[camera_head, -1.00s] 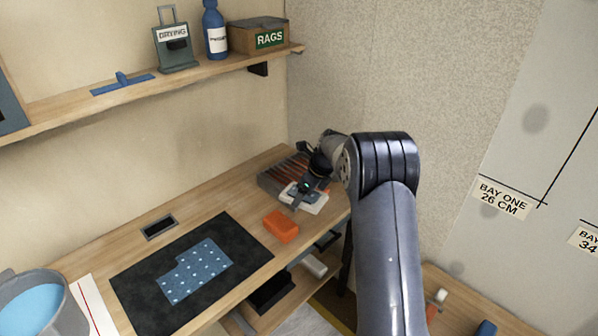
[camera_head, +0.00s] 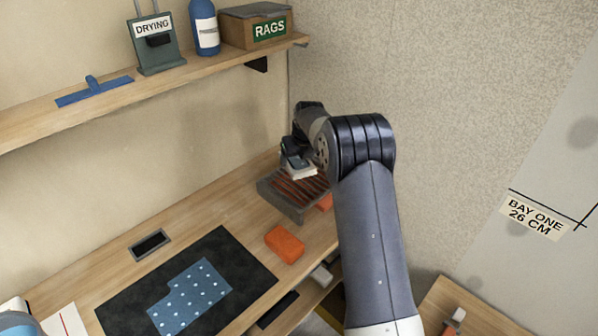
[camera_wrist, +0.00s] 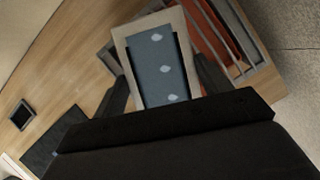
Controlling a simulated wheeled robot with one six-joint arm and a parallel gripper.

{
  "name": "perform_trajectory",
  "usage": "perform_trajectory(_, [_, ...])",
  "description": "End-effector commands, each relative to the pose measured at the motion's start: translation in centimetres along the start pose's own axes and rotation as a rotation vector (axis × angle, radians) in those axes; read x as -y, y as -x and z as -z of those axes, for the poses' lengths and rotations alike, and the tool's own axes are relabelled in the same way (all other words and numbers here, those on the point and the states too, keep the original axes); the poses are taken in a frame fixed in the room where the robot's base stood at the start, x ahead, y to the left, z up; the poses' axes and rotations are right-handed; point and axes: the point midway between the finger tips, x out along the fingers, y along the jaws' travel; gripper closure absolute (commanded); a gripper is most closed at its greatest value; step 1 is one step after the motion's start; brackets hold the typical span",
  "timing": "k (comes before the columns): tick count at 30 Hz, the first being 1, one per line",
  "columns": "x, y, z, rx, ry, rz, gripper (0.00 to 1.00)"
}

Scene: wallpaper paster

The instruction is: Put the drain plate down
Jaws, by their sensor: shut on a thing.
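My gripper (camera_head: 293,152) is shut on a pale-rimmed plate (camera_head: 301,172), which I take to be the drain plate. In the wrist view the plate (camera_wrist: 124,43) has a blue-grey middle with several pale spots, and a dark finger stands at each side of it. The plate is over the back of a grey rack (camera_head: 283,205) with reddish-orange slats at the table's far right end. The rack also shows beyond the plate in the wrist view (camera_wrist: 262,52). The plate looks raised above the rack; I cannot tell whether they touch.
An orange block (camera_head: 284,244) lies in front of the rack. A black mat (camera_head: 120,310) with a dotted blue sheet (camera_head: 190,296) lies nearer. A dark inset (camera_head: 150,244) is in the tabletop. A shelf (camera_head: 180,83) runs along the wall above. Bare wood lies left of the rack.

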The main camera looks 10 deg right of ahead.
Motion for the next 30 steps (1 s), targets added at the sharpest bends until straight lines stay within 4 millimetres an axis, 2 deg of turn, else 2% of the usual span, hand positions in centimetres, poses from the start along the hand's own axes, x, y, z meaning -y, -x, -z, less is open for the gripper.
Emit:
perform_trajectory(3, [0.0,-2.0,0.9,-0.004,0.000,-0.001,0.55])
perform_trajectory(11, [0.0,-4.1,1.7,-0.002,0.002,-0.001,0.55])
perform_trajectory(16, [0.0,-6.3,2.7,-0.002,0.001,-0.001,0.55])
perform_trajectory(27, [0.0,-7.0,2.9,0.001,0.001,0.000,0.55])
perform_trajectory(28, [0.0,-7.0,2.9,0.000,0.001,0.000,0.26])
perform_trajectory(30, [0.0,-6.9,2.9,0.000,0.001,0.000,0.20])
